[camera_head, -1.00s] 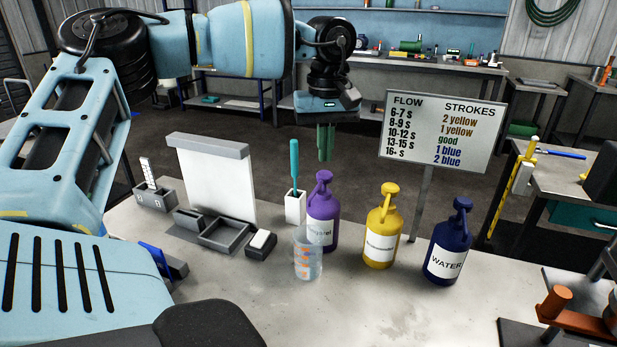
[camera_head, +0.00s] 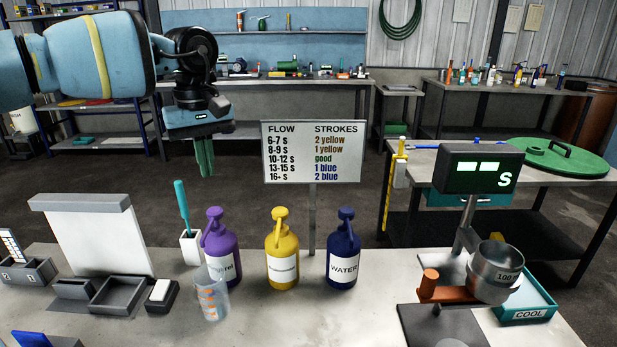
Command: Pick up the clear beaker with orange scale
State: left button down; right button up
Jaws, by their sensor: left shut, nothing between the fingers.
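The clear beaker with orange scale marks (camera_head: 212,294) stands upright on the pale table, in front of the purple pump bottle (camera_head: 222,262) and partly overlapping it in the picture. My left gripper (camera_head: 205,170) hangs from the arm at the upper left, its green fingers pointing down. It is shut and empty. It appears above and behind the beaker, over the white holder with the teal tool, and touches nothing. My right gripper is not in view.
Yellow (camera_head: 282,262) and blue (camera_head: 343,262) pump bottles stand right of the beaker, before a flow sign (camera_head: 312,152). Grey trays (camera_head: 117,294) and a white panel (camera_head: 100,238) are on the left. A metal cup (camera_head: 495,272) and timer (camera_head: 478,168) stand on the right.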

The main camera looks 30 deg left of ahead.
aim_at(214, 300)
jog(key=k+l, duration=1.1)
jog(key=k, duration=0.2)
